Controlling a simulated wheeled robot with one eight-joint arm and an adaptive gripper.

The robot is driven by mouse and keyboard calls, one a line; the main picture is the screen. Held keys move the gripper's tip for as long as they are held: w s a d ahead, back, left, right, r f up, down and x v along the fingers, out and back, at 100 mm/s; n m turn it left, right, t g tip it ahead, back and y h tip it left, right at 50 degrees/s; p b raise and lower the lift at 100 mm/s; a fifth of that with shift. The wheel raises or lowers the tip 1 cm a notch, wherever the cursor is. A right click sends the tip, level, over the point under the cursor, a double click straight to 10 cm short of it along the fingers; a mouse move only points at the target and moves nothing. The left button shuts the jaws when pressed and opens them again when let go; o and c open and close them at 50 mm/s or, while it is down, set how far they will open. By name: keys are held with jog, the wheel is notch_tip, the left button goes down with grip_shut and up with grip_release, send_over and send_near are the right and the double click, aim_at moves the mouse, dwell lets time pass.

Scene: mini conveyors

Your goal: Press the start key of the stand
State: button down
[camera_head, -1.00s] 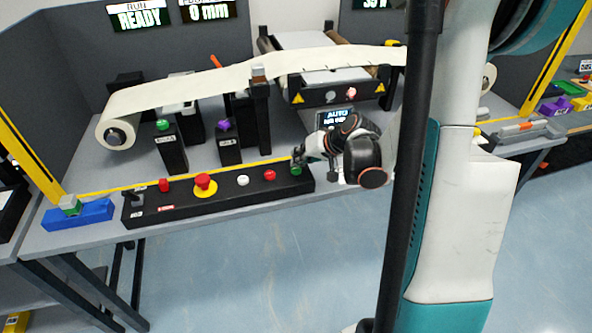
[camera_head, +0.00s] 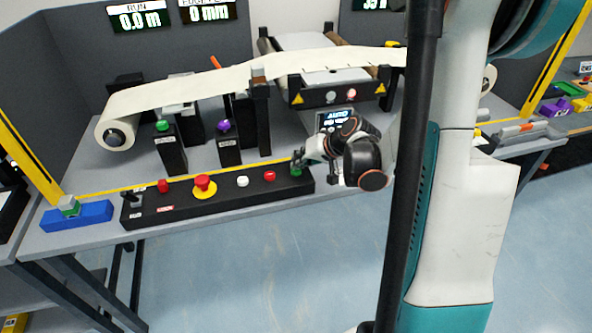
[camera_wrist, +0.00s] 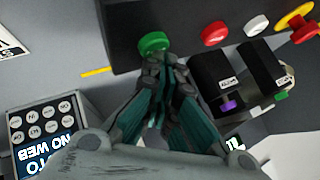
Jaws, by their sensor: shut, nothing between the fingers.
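The stand's black control panel (camera_head: 222,198) runs along the front edge of the table. The green key (camera_head: 296,170) sits at its right end, and it also shows in the wrist view (camera_wrist: 154,43). My gripper (camera_head: 298,160) is shut and empty, with its fingertips at the green key. In the wrist view the fingertips (camera_wrist: 164,60) overlap the near edge of the key. The left display (camera_head: 140,18) reads "RUN 0.0 m".
The panel also has a red mushroom button on a yellow ring (camera_head: 204,184), a white button (camera_head: 243,181) and red buttons (camera_head: 269,176). Posts with a green knob (camera_head: 162,125) and a purple knob (camera_head: 223,126) stand behind. A small "AUTO" screen (camera_head: 335,118) is beside my wrist.

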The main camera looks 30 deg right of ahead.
dwell(0.6)
jog(key=shift+r+p, duration=0.5)
jog(key=shift+r, duration=0.25)
jog(key=shift+r+p, duration=1.85)
jog(key=shift+r, duration=0.7)
